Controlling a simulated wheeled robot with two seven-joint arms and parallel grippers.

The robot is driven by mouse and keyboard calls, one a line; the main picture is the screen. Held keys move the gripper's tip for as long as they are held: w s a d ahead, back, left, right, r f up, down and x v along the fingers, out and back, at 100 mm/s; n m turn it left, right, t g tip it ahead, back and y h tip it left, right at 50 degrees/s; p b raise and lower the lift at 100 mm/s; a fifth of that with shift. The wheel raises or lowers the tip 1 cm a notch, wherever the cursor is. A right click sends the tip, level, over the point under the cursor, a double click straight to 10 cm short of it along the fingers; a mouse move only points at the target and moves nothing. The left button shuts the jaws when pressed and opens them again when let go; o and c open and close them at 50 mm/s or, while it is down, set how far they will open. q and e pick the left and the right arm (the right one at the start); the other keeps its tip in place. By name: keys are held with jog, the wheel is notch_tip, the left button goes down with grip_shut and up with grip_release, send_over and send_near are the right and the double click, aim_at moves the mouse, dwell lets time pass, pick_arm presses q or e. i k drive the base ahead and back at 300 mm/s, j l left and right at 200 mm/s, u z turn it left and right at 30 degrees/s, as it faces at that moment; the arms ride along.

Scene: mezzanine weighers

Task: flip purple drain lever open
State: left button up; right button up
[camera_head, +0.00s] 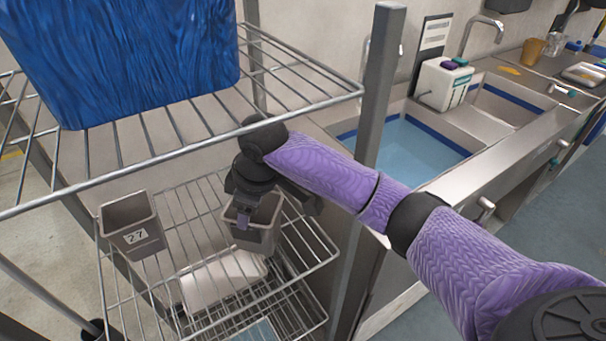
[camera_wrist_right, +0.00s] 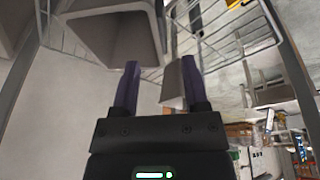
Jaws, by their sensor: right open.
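I cannot make out a purple drain lever in either view; my right arm covers part of the sink front. The steel sink (camera_head: 470,128) with blue water stands at the right. A pale handle (camera_head: 485,206) sticks out of its front. My right gripper (camera_head: 242,222) is well left of the sink, pointing down at a grey bin (camera_head: 265,238) on a wire shelf. In the right wrist view its purple fingers (camera_wrist_right: 158,88) are apart. A grey bin (camera_wrist_right: 115,22) is beyond them, and a grey piece (camera_wrist_right: 172,88) shows between them; I cannot tell if it touches. My left gripper is not in view.
A wire rack (camera_head: 300,85) with a steel post (camera_head: 382,90) stands between my right gripper and the sink. A blue tub (camera_head: 120,60) is on its top shelf, and a bin marked 27 (camera_head: 133,228) is below. A white dispenser (camera_head: 443,85) stands behind the sink.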

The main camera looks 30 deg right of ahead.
aim_at(482, 217)
jog(key=k+z, duration=0.1)
jog(key=z, duration=0.9)
jog(key=i+z, duration=0.1)
jog(key=z, duration=1.25)
